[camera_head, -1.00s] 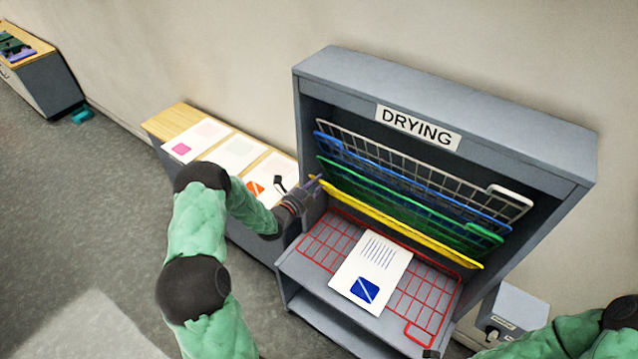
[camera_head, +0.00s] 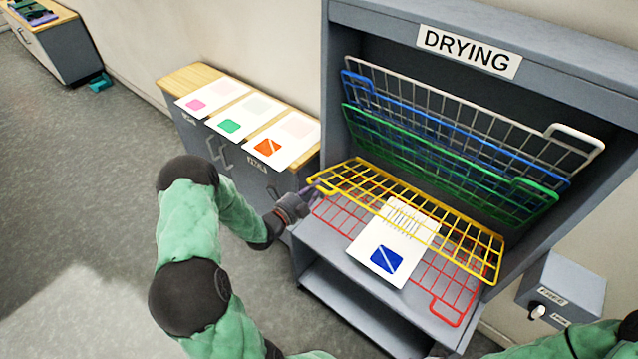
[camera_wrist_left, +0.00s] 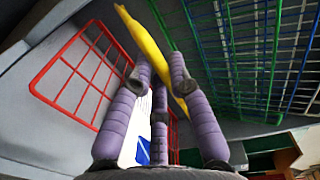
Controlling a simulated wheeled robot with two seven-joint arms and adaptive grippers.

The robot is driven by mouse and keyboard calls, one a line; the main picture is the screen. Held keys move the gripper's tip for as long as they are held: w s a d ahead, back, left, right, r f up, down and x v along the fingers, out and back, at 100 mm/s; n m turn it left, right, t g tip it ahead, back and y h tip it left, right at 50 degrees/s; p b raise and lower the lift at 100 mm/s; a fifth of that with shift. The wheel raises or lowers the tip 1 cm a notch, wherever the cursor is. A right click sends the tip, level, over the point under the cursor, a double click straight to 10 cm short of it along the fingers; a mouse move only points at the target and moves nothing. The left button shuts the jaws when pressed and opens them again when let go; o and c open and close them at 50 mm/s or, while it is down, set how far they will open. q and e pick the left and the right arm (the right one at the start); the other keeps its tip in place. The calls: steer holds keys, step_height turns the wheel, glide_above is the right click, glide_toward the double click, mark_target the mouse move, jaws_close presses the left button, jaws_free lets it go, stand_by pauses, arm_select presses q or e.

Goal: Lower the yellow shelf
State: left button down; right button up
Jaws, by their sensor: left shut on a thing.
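The yellow wire shelf (camera_head: 440,216) is folded partly down in the drying rack, its mesh sloping out above the red shelf. My left gripper (camera_head: 314,189) is at its front left corner, shut on the yellow rail. In the left wrist view, the yellow shelf (camera_wrist_left: 145,40) runs between the purple fingers of the left gripper (camera_wrist_left: 160,80). My right gripper is not in view; only part of the right arm shows at the lower right.
The red shelf (camera_head: 447,310) lies flat below, bearing a white sheet (camera_head: 375,245) with a blue square. Green (camera_head: 530,212), blue and white shelves stand folded up behind. A side cabinet (camera_head: 185,78) with several sheets stands left. A grey box (camera_head: 565,285) is at right.

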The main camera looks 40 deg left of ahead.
arm_select(q)
step_height(320, 180, down, 14)
steer(key=s+t+b, duration=0.1)
steer(key=s+b, duration=0.1)
steer(key=b, duration=0.8)
steer(key=shift+s, duration=0.15)
steer(key=shift+d, duration=0.15)
steer(key=c, duration=1.4)
jaws_free()
steer(key=shift+f, duration=0.1)
steer(key=shift+c, duration=0.2)
steer(key=shift+w, duration=0.2)
steer(key=shift+s+f, duration=0.1)
steer(key=s+a, duration=0.1)
steer(key=s, duration=1)
steer(key=shift+s+a+f, duration=0.15)
steer(key=shift+s+f, duration=0.1)
steer(key=shift+s, duration=0.1)
